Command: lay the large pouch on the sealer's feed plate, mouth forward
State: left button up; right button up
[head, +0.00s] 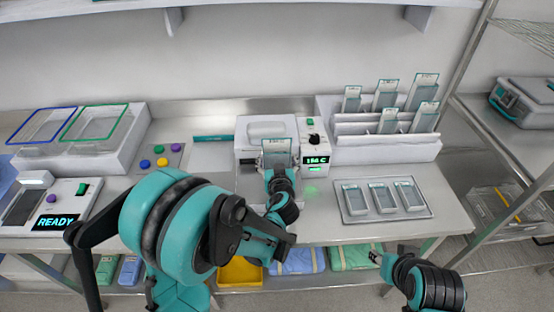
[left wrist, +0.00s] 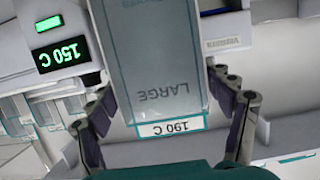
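The large pouch (left wrist: 155,60) is clear with a grey-blue tint, marked LARGE with a 190 C label. In the head view the pouch (head: 277,150) is in front of the white sealer (head: 266,128). The pouch and my gripper hide much of the feed plate, and I cannot tell whether the pouch touches it. The sealer's green display (left wrist: 62,52) reads 150 C in the left wrist view. My right gripper (head: 376,257) is low at the right, its opening unclear.
A tray with several pouches (head: 431,212) lies right of the sealer. A white rack (head: 345,152) with upright pouches stands behind it. At left are a READY machine (head: 68,187), colored buttons (head: 162,162) and framed bins (head: 125,150). Counter left of the sealer is partly clear.

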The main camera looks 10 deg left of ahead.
pick_arm(q)
jog(key=o, duration=0.4)
